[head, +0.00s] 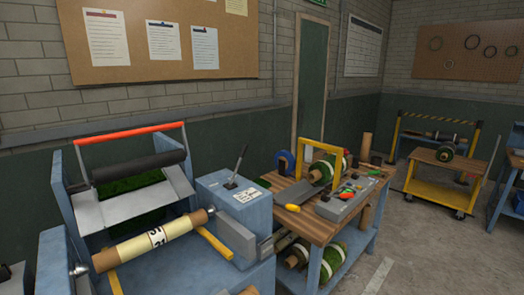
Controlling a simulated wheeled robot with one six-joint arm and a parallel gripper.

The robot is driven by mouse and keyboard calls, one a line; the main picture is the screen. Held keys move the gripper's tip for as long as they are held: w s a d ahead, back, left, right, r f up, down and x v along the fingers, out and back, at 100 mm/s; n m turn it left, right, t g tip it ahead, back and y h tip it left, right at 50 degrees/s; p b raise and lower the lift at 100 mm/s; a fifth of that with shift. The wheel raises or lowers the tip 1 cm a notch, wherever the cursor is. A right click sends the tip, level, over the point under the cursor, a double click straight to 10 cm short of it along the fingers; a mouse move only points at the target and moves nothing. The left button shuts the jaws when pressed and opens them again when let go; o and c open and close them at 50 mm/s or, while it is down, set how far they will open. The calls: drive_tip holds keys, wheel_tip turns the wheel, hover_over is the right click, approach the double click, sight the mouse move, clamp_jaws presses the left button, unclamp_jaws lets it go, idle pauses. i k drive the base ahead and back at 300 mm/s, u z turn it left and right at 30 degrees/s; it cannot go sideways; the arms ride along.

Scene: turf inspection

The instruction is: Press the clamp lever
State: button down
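A blue machine (262,212) with a roller bed stands at the left. A thin dark lever (238,165) stands up, tilted slightly right, from the top of its box. A yellow bar (215,244) slopes down the front of that box. I cannot tell for certain which of these is the clamp lever. A tan roll (140,249) with a white numbered band lies across the machine's front. A red bar (130,132) spans the frame above a black roller (139,166). My gripper is not recognisable in the head view.
A yellow cart (436,192) stands further right. Open floor (425,262) lies in the right foreground. A cork board (160,45) hangs behind.

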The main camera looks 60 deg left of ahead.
sight(245, 146)
drive_tip(key=u, duration=0.5)
drive_tip(key=i, duration=1.25)
drive_tip(key=u, duration=1.75)
drive_tip(key=i, duration=0.8)
drive_tip(key=u, duration=0.75)
drive_tip(key=i, duration=0.5)
drive_tip(key=z, duration=0.05)
